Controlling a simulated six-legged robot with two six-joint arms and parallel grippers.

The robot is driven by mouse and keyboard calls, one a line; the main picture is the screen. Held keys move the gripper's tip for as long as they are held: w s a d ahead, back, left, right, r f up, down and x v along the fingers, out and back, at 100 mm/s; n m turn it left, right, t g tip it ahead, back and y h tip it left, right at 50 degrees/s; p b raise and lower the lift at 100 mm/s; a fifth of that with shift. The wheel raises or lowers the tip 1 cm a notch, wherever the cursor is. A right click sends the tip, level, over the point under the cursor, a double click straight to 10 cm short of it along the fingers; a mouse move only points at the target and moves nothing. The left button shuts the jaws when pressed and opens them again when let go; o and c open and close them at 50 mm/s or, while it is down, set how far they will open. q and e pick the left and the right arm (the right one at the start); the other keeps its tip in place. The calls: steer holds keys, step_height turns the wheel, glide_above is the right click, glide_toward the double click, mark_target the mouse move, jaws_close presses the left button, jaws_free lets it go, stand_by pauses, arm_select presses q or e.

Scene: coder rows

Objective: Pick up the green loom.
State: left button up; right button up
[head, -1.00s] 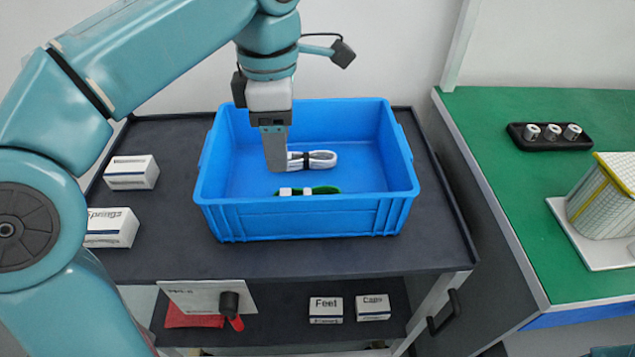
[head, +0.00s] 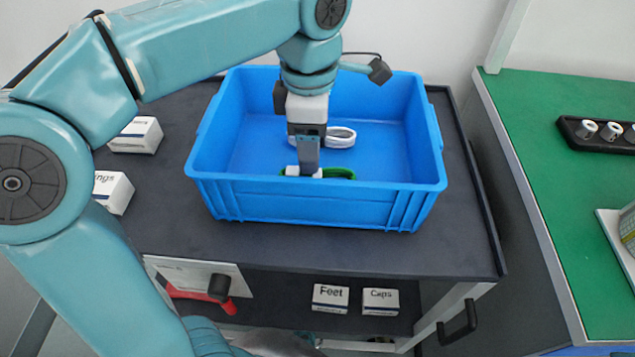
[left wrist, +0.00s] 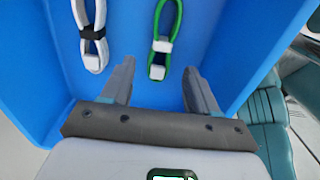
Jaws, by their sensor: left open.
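The green loom (head: 340,173) lies in the blue bin (head: 310,204), close to its front wall, which hides part of it. In the left wrist view the green loom (left wrist: 178,17) is a narrow loop with white connectors at its near end. My left gripper (head: 309,172) is inside the bin over the green loom. In the left wrist view its two fingers (left wrist: 158,80) are apart, with the connector end ahead between them and nothing held. A white loom (head: 341,136) with a black band lies behind; it also shows in the left wrist view (left wrist: 92,45).
The bin stands on a dark cart top (head: 400,250). White boxes (head: 137,135) stand at the left, and two more, Feet (head: 330,297) and Caps (head: 380,301), on the lower shelf. A green bench (head: 535,180) with a black tray of rolls (head: 590,135) is at the right.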

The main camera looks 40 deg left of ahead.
mark_target(292, 171)
arm_select(q)
steer(key=shift+w+f, duration=0.1)
steer(key=shift+f, duration=0.7)
steer(key=f+b, duration=0.2)
steer(key=f, duration=0.3)
steer(key=shift+d+b, duration=0.25)
steer(key=shift+b, duration=0.15)
jaws_close()
